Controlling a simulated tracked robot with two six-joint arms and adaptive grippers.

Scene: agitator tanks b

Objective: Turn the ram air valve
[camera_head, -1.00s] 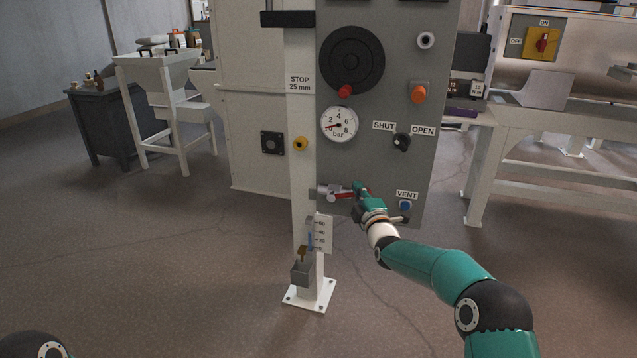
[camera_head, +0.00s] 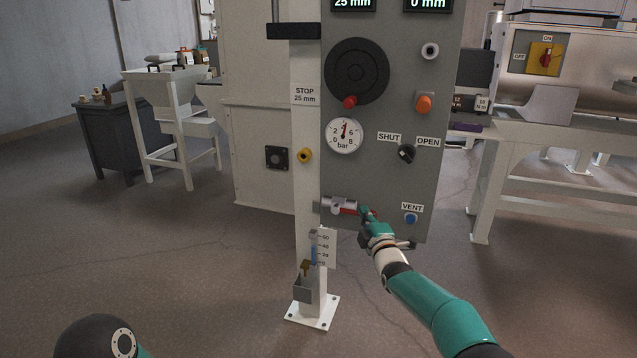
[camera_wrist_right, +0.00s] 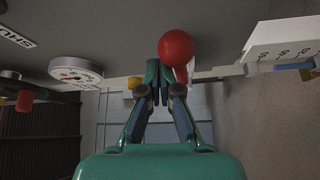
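A small silver valve (camera_head: 336,204) with a red lever (camera_head: 348,211) sits at the lower left of the grey panel; no label for it can be read. The lever lies roughly along the panel's lower edge, pointing right. My right gripper (camera_head: 367,213) is at the lever's right end. In the right wrist view, a round red end (camera_wrist_right: 175,47) appears right at the tips of my right gripper (camera_wrist_right: 160,76), partly overlapping them. The fingers are close together, with nothing clearly between them. The pressure gauge (camera_head: 344,135) needle points up, near 4 bar. My left gripper is out of view.
The grey panel (camera_head: 440,185) carries a black handwheel (camera_head: 357,71), a SHUT/OPEN knob (camera_head: 406,153), an orange button (camera_head: 424,104) and a blue VENT button (camera_head: 410,219). A white post (camera_head: 305,180) with a scale (camera_head: 327,248) stands left. Floor in front is clear.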

